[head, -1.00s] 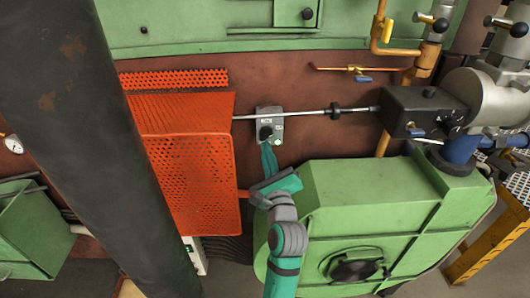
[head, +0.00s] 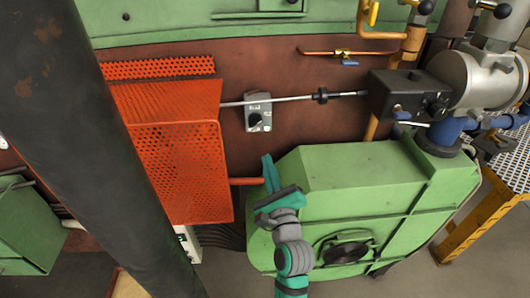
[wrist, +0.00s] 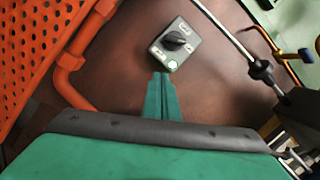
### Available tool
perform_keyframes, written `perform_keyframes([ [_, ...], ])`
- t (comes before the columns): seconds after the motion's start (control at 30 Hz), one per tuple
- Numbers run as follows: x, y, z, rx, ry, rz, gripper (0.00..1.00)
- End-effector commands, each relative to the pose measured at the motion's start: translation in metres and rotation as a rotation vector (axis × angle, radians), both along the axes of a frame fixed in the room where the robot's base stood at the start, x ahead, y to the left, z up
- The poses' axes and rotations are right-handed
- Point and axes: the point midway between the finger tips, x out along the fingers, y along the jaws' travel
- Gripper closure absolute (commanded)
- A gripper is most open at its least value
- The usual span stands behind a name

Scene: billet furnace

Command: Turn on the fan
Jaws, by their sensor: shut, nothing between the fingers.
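A small grey switch box (head: 264,104) with a black rotary knob (head: 255,119) is mounted on the brown wall, beside the orange mesh guard. In the wrist view the box (wrist: 158,51) shows the knob (wrist: 174,41), small pale labels and a round whitish-green button or lamp (wrist: 172,65). My gripper (head: 267,158) is shut and empty, its fingertips below the box and apart from it in the head view. In the wrist view the closed fingertips (wrist: 161,76) point at the box's lower edge. The green blower-like housing (head: 350,170) stands at right; whether anything in it turns cannot be told.
The orange mesh guard (head: 180,165) is left of the box, with an orange pipe (head: 246,181) low beside it. A metal rod (head: 290,99) crosses in front of the box. A dark column (head: 90,150) stands at left.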

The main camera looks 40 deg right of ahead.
Motion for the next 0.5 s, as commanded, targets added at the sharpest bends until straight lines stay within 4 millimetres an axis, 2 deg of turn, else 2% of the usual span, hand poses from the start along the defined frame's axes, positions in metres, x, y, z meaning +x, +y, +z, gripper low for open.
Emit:
perform_keyframes([
  [0.2, -0.024, 0.011, -0.006, 0.0, 0.002, 0.001, 1.0],
  [0.5, -0.034, 0.015, -0.008, 0.001, 0.0, 0.0, 1.0],
])
